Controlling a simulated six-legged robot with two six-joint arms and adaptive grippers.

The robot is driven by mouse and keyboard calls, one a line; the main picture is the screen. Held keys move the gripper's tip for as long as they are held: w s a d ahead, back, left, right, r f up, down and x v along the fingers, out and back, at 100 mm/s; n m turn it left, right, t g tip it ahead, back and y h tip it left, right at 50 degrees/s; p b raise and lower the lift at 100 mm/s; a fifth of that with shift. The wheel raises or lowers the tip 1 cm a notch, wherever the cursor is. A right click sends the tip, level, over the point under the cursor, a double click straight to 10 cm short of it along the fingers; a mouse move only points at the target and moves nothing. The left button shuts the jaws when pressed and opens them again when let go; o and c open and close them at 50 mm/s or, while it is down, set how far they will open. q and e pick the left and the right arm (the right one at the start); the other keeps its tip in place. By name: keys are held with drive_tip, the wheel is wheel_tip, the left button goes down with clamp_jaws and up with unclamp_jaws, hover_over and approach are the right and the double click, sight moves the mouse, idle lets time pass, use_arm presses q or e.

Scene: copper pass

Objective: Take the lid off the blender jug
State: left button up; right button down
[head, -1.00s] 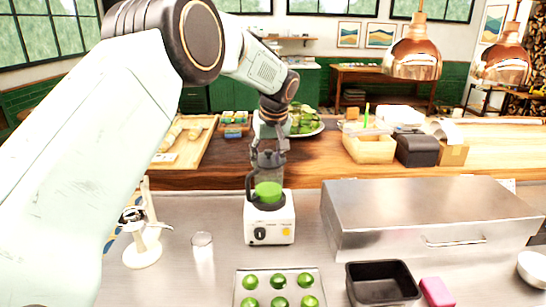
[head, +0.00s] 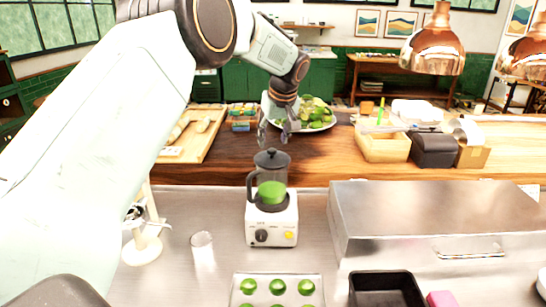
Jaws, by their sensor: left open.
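The blender jug (head: 269,188) stands upright on its white base (head: 271,225) on the steel counter. It is clear, with green contents and a dark handle on its left side. The dark lid (head: 271,158) with a small knob sits on top of the jug. My left gripper (head: 273,138) is open and empty, above and slightly behind the lid, apart from it as far as I can tell. My right gripper is not in view.
A tray of limes (head: 277,289) lies in front of the blender, with a clear glass (head: 203,251) to its left. A large steel box (head: 420,222) stands to the right. A plate of green produce (head: 312,122) is behind on the wooden counter.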

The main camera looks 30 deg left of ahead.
sight(272, 150)
use_arm(q)
drive_tip(key=p+x, duration=0.1)
drive_tip(key=x, duration=0.2)
drive_tip(key=shift+w+f, duration=0.1)
drive_tip(key=shift+f, duration=0.25)
drive_tip(key=shift+a+f, duration=0.1)
drive_tip(key=shift+f, duration=0.15)
drive_tip(key=shift+c, duration=0.3)
drive_tip(key=shift+r, duration=0.1)
drive_tip(key=c, duration=0.3)
drive_tip(key=shift+w, duration=0.1)
drive_tip(key=c, duration=0.5)
clamp_jaws()
